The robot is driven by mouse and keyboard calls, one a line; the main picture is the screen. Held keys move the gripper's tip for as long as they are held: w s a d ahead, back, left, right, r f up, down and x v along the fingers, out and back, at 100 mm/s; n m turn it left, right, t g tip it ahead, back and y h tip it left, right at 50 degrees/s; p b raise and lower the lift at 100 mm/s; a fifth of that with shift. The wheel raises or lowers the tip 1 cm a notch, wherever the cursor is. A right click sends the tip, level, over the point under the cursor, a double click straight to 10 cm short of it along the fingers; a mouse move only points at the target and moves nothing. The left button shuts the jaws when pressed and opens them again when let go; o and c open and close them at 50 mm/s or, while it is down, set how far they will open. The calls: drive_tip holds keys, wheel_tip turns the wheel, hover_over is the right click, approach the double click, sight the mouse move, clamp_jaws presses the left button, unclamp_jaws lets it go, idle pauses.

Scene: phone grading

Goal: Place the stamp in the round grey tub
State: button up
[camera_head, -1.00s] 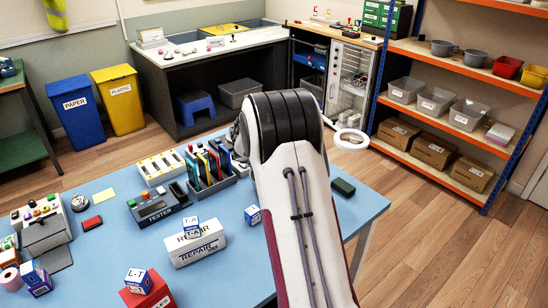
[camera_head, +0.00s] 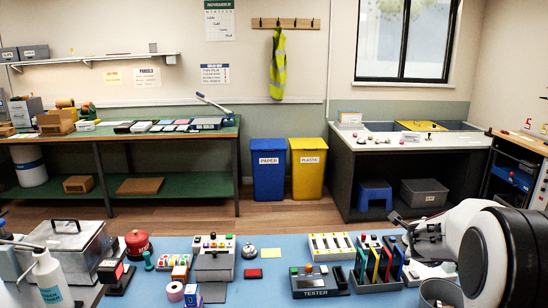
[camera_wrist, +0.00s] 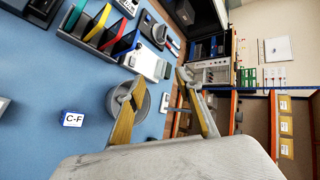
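A small green knobbed piece (camera_head: 148,260), which may be the stamp, stands at the left of the blue table in the head view. A black and red block (camera_head: 115,277) left of it could also be a stamp; I cannot tell which is meant. The round grey tub (camera_head: 441,292) is at the lower right of the head view, partly cut off. In the wrist view the round grey tub (camera_wrist: 144,104) shows partly behind one finger. My gripper (camera_wrist: 160,78) is open and looks empty, its fingers apart. It shows small at the right in the head view (camera_head: 425,233).
A metal box (camera_head: 70,240), a spray bottle (camera_head: 50,280) and a red pot (camera_head: 138,243) crowd the table's left. A tester (camera_head: 318,282) and a rack of coloured phones (camera_head: 378,265) stand right of centre. A C-F cube (camera_wrist: 73,119) lies near the tub.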

drive_tip(key=s+a+r+n+y, duration=0.2)
drive_tip(key=s+a+r+n, duration=0.25)
drive_tip(key=a, duration=0.35)
drive_tip(key=s+a+r+n+t+y, duration=0.1)
drive_tip(key=s+a+r+n+y, duration=0.2)
drive_tip(key=s+a+n, duration=0.45)
drive_tip(key=s+a+r+n+y, duration=0.2)
drive_tip(key=a+r+n, duration=0.1)
drive_tip(key=a, duration=0.7)
drive_tip(key=s+f+n+g, duration=0.1)
drive_tip(key=s+n, duration=0.3)
drive_tip(key=s, duration=0.5)
drive_tip(key=s+a+f+n+g, duration=0.1)
drive_tip(key=s+f+n+g, duration=0.1)
drive_tip(key=s, duration=0.7)
drive_tip(key=s+a+f+n+g+h, duration=0.1)
drive_tip(key=s+f+n, duration=0.3)
drive_tip(key=s, duration=0.5)
drive_tip(key=shift+s+a+n+g, duration=0.15)
drive_tip(key=shift+s+n+g, duration=0.2)
drive_tip(key=shift+n, duration=0.65)
